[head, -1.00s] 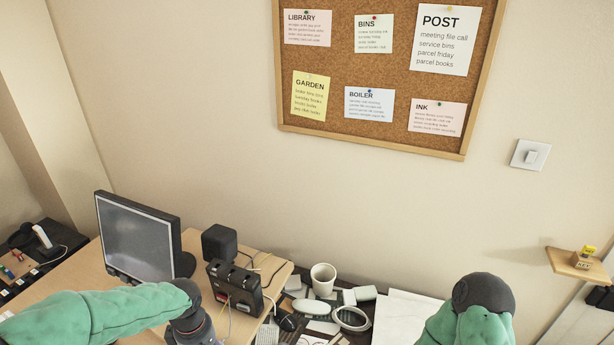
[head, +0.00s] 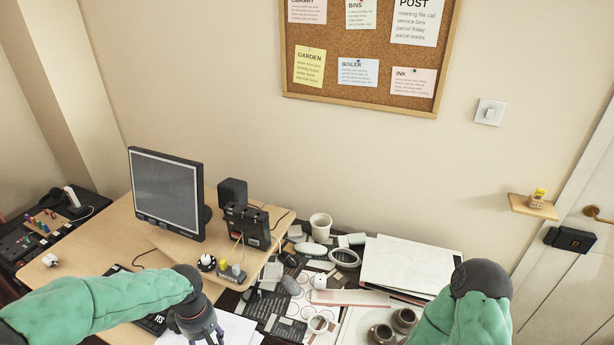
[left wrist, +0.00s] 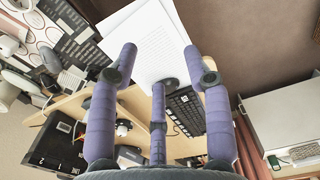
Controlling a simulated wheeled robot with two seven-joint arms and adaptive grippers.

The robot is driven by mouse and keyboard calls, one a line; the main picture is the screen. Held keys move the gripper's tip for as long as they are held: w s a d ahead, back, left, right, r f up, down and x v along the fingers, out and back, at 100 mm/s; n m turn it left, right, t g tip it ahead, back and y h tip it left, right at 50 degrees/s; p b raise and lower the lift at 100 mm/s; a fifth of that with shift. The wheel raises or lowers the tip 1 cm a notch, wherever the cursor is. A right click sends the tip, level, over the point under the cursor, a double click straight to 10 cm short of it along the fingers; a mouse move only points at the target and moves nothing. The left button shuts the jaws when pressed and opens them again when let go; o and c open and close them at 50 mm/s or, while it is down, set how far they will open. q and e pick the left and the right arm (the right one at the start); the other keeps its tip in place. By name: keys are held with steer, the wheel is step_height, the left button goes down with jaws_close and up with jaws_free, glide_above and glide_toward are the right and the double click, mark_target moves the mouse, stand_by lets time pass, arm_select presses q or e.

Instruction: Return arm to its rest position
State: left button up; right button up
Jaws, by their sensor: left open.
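My left arm in green sleeve comes in from the left in the head view, and its gripper (head: 200,325) hangs over the front of the desk near white papers, partly cut by the lower edge. In the left wrist view the purple fingers of my left gripper (left wrist: 155,85) are spread apart with nothing between them. White paper sheets (left wrist: 145,40) and a black keyboard (left wrist: 185,110) lie beneath them. My right arm in green sleeve rises at the lower right of the head view; its gripper is out of view.
A monitor (head: 165,190) and a black device (head: 247,226) stand on the wooden desk (head: 75,262). A white mug (head: 320,226), two brown cups (head: 404,319) and many small items crowd the dark surface. A small shelf (head: 532,207) juts from the right wall.

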arm_select(q)
steer(key=s+d+f+m+h, duration=0.1)
steer(key=s+d+f+m, duration=0.2)
steer(key=d+f, duration=0.2)
steer(key=s+d+f+m+h, duration=0.1)
steer(key=s+d+f+m, duration=0.3)
steer(key=f, duration=0.7)
steer(key=s+d+f+m+h, duration=0.2)
steer(key=s+d+f+m, duration=0.2)
steer(key=f, duration=0.5)
steer(key=shift+d, duration=0.8)
steer(key=shift+f, duration=0.1)
